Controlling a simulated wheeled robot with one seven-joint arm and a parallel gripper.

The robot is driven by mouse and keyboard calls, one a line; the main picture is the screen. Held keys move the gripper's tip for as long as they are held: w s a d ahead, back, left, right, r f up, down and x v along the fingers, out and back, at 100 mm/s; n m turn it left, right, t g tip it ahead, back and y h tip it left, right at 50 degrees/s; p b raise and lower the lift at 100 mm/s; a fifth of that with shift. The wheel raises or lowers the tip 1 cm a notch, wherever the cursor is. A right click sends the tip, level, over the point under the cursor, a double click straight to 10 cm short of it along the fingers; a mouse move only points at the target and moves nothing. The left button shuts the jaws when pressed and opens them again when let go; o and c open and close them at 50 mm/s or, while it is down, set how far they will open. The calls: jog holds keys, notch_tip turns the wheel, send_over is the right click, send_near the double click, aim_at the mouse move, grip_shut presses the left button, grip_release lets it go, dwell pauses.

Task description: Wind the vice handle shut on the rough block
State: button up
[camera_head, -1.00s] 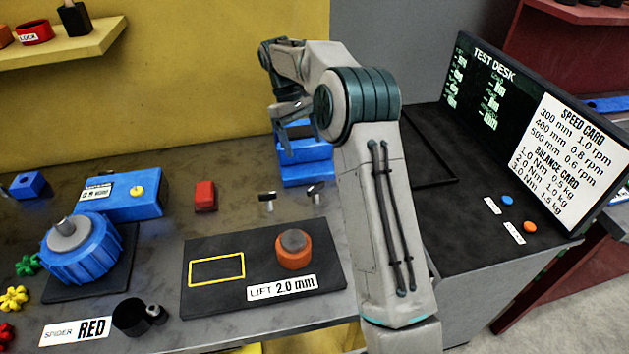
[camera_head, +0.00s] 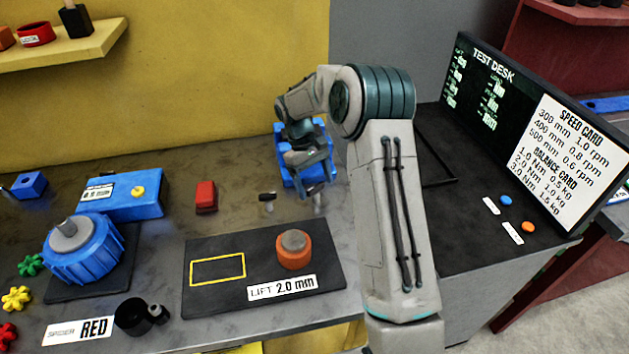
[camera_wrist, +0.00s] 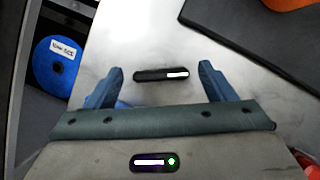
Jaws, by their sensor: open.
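The blue vice (camera_head: 285,160) stands at the back of the bench, partly hidden behind my gripper (camera_head: 308,172). Two small dark T-shaped bars on pale stems show in front of it, one at the left (camera_head: 267,197) and one, probably the vice handle (camera_head: 317,189), just below my gripper. In the wrist view a dark bar with a bright right end, probably the handle (camera_wrist: 162,74), appears between the spread fingertips of my gripper (camera_wrist: 160,68). Neither finger visibly touches it, and its depth is unclear. I cannot make out a block in the vice jaws; my gripper covers them.
A red block (camera_head: 206,196) lies left of the vice. A black mat (camera_head: 215,300) with an orange round piece (camera_head: 294,250) lies in front. A blue fixture (camera_head: 125,195) stands left. The test desk screen (camera_head: 530,130) rises at right.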

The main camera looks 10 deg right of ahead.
jog(key=c, duration=1)
jog(key=shift+m, duration=0.3)
jog(key=o, duration=1)
jog(key=shift+w+r, duration=0.1)
jog(key=shift+r, duration=0.05)
jog(key=v, duration=1.3)
jog(key=shift+r+b, duration=0.25)
jog(key=shift+b, duration=0.15)
jog(key=shift+w, duration=0.1)
